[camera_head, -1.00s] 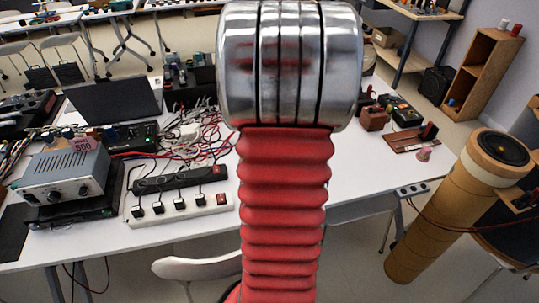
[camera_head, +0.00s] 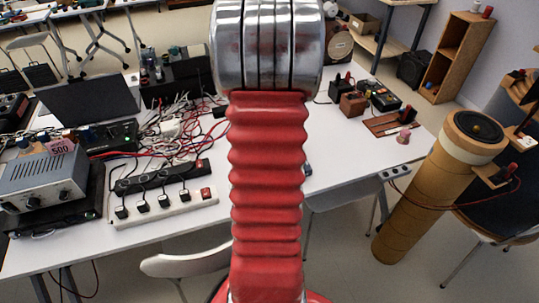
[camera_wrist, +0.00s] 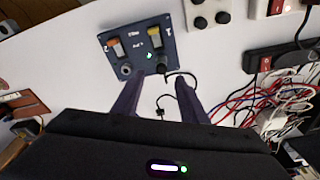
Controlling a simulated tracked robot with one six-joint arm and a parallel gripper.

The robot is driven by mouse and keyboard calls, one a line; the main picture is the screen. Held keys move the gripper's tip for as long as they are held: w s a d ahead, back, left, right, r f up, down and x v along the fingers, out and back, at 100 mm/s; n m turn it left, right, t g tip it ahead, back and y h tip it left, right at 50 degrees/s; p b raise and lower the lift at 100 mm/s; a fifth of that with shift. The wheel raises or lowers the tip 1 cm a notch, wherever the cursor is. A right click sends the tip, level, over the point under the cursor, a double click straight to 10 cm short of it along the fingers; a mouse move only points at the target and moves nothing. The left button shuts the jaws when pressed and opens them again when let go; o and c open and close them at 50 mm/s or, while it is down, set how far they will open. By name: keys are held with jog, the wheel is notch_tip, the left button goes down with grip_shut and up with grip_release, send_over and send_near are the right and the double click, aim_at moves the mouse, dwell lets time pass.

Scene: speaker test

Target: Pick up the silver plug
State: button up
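In the wrist view a dark blue panel box (camera_wrist: 138,46) with an orange and a yellow switch lies on the white table. A silver round fitting (camera_wrist: 125,71) sits at its lower left, and a dark fitting with a black cable (camera_wrist: 162,69) at its lower right. I cannot tell which is the silver plug. A thin black cable with a small dark end (camera_wrist: 160,112) lies between my fingers. My gripper (camera_wrist: 157,90) is open, its two dark fingers apart just below the box. In the head view my gripper is hidden behind my red arm.
A tall brown tube with a speaker (camera_head: 430,185) stands at the right. A white chair (camera_head: 185,262) stands at the table's front edge.

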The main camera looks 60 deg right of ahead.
jog(key=shift+w+d+f, duration=0.1)
jog(key=shift+d+f, duration=0.05)
jog(key=shift+f, duration=0.7)
jog(key=shift+d+f, duration=0.1)
jog(key=shift+f, duration=0.75)
jog(key=shift+w+d+f, duration=0.15)
jog(key=shift+f, duration=0.7)
jog(key=shift+w+d+f, duration=0.1)
jog(key=shift+d+f, duration=0.05)
jog(key=shift+f, duration=0.65)
jog(key=shift+w+d+f, duration=0.15)
jog(key=shift+f, duration=0.7)
grip_shut()
